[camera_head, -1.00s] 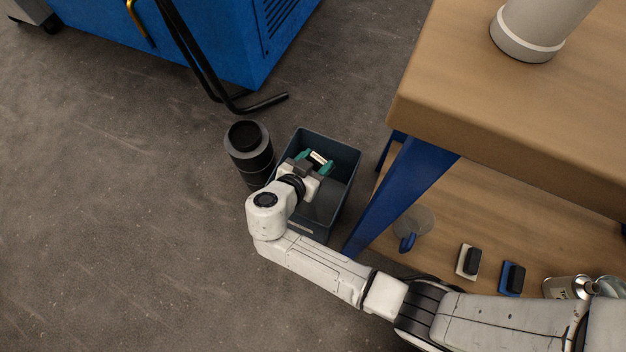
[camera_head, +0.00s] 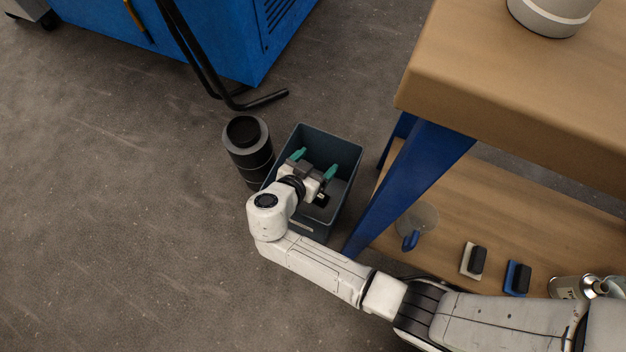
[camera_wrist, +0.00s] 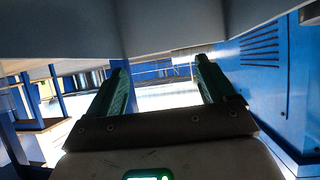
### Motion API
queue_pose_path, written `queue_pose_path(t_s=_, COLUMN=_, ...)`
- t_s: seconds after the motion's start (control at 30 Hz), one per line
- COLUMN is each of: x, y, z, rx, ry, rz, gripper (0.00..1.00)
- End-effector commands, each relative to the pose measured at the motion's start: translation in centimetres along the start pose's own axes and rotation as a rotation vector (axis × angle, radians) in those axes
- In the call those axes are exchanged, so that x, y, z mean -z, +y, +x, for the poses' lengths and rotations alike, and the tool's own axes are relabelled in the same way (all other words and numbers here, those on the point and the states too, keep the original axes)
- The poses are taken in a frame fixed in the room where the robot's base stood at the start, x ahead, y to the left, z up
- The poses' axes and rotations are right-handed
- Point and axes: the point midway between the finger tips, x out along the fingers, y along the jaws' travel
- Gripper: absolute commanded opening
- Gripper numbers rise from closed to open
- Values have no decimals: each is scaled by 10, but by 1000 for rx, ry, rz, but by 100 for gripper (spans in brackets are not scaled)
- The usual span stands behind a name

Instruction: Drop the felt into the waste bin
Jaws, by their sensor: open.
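The waste bin (camera_head: 343,146) is a dark grey-blue, open rectangular tub on the floor beside the bench leg. My gripper (camera_head: 315,163) is over the bin's opening, with its two green fingers spread wide and nothing between them. A small dark piece with a pale edge, which looks like the felt (camera_head: 321,199), shows within the bin's outline just below my gripper; my gripper hides part of the bin around it. In the wrist view my gripper (camera_wrist: 160,80) shows two separate green fingers with an empty gap.
A black ribbed cylinder (camera_head: 248,152) stands close to the bin's left side. The wooden bench (camera_head: 480,90) and its blue leg (camera_head: 415,180) are to the right. Its lower shelf (camera_head: 450,220) holds two dark blocks and cans. Open floor lies to the left.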

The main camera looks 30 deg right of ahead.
Motion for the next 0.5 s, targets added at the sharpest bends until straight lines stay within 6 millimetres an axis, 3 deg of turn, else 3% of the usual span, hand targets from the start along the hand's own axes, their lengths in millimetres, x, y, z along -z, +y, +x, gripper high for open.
queue_pose_path(t_s=0.27, x=2, y=0, z=-12, rx=2, ry=0, rz=-1, gripper=84)
queue_pose_path(t_s=0.5, x=3, y=-1, z=-56, rx=4, ry=0, rz=-2, gripper=84)
